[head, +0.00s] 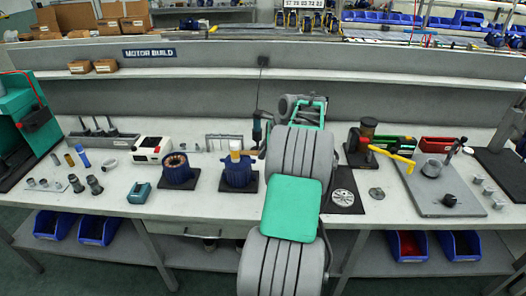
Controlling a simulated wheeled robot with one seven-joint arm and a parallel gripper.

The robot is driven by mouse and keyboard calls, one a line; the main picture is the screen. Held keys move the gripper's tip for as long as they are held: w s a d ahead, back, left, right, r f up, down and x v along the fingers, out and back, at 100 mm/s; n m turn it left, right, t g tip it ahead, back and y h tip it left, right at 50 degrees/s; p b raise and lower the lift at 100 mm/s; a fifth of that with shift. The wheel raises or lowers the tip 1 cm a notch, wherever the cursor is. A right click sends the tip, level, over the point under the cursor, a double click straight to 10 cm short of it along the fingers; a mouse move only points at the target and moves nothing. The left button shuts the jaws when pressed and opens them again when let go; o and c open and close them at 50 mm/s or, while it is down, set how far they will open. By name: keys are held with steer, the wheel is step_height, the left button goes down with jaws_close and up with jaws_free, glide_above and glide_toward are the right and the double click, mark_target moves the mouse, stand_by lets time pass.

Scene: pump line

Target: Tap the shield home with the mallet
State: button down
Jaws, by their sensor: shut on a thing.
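A blue motor housing (237,177) stands upright on a dark mat on the bench, left of my arm. Its top looks covered by a blue piece, probably the shield; I cannot tell how far it is seated. A mallet with a pale, tan-ended head (236,147) is at the top of this housing; whether it touches is unclear. Its handle runs right to my gripper (262,149), which is shut on it. The fingers are small and partly hidden by my arm.
A second blue motor with copper windings (177,168) stands left, near a teal box (139,193) and a white device (151,149). Right of my arm are a grey disc (343,198) on a mat, a yellow-handled tool (392,152) and a grey plate (425,196).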

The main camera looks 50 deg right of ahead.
step_height(320, 180, down, 3)
steer(key=shift+r, duration=0.25)
step_height(320, 180, up, 6)
steer(key=p, duration=0.7)
steer(key=shift+r, duration=0.15)
